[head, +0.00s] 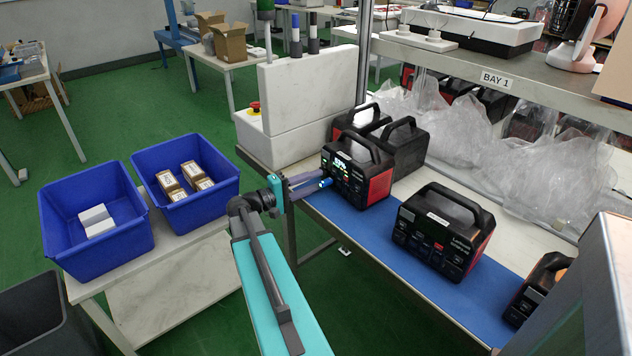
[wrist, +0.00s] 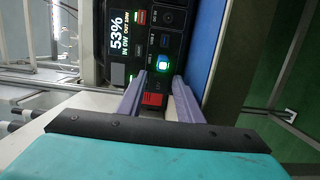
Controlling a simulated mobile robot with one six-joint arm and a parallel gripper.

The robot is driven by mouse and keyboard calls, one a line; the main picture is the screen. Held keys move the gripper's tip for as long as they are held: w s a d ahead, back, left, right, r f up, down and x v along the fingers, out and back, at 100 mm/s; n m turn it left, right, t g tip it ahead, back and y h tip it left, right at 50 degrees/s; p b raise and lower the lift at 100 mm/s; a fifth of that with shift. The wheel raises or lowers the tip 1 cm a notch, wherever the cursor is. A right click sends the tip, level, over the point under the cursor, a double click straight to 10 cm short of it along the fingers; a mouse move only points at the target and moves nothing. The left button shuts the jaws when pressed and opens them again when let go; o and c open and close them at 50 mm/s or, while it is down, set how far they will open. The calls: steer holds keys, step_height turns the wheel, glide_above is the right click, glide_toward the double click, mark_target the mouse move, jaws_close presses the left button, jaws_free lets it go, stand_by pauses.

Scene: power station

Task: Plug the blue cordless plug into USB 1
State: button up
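The power station (head: 358,170) with the lit display stands at the far left end of the blue mat. In the wrist view its front panel (wrist: 118,80) reads 53%. The blue cordless plug (head: 326,183) sits against this panel; in the wrist view it appears as a blue-white glow (wrist: 162,64) by the USB labels. I cannot tell how deep it sits, or which port it covers. My gripper (head: 316,181) points at the panel. In the wrist view its purple fingers (wrist: 160,78) are apart, with the plug just beyond their tips and a visible gap between.
Another power station (head: 440,232) stands right on the blue mat (head: 380,240), and part of one more (head: 540,285) is at its right end. A white block (head: 308,105) stands behind the arm. Two blue bins (head: 97,250) (head: 215,205) stand on the left table.

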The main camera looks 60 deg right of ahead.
steer(key=b+v, duration=0.1)
steer(key=v, duration=1.1)
steer(key=shift+a, duration=0.35)
steer(key=shift+w, duration=0.1)
steer(key=s+a+f+n+t+y+p, duration=0.1)
steer(key=a+f+n+t+y+p, duration=0.15)
steer(key=a+f, duration=0.8)
steer(key=s+a+f+n+t+y+p, duration=0.15)
steer(key=a+f+n, duration=0.4)
steer(key=f, duration=0.75)
steer(key=s+a+f+m+y, duration=0.1)
steer(key=s+a+f+y, duration=0.3)
steer(key=a, duration=0.5)
steer(key=s+a+f+y+p, duration=0.1)
steer(key=s+a+f+y, duration=0.3)
steer(key=s+a+f, duration=0.2)
steer(key=s+a+f+m+g+y, duration=0.1)
steer(key=s+a+f+y, duration=0.3)
steer(key=a+f, duration=0.4)
steer(key=s+a, duration=0.1)
steer(key=a, duration=0.5)
steer(key=shift+a+f+m, duration=0.25)
steer(key=shift+f+m, duration=0.05)
steer(key=shift+d, duration=0.1)
